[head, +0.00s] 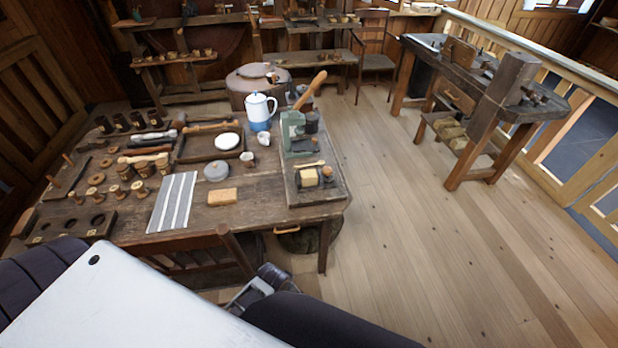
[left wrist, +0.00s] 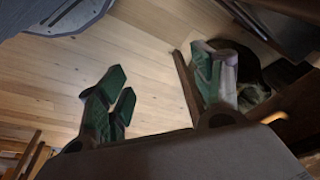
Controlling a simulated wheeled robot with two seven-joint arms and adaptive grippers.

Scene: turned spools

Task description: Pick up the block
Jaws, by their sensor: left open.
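A small orange-tan block (head: 222,197) lies flat on the workbench near its front edge, right of a striped grey mat. A second, yellowish block (head: 309,177) sits on a dark tray at the bench's right end. I cannot tell which one the task names. My left gripper (left wrist: 163,92) shows in the left wrist view with its green-tinted fingers wide apart, over wooden floor, with nothing between them. No block shows in that view. In the head view I cannot make out the left fingertips.
The workbench (head: 130,229) holds wooden spools, a blue-white pot (head: 260,110), a grey round lid (head: 216,171), the striped mat (head: 173,203) and a green press (head: 294,134). A wooden chair (head: 205,250) stands at its front edge.

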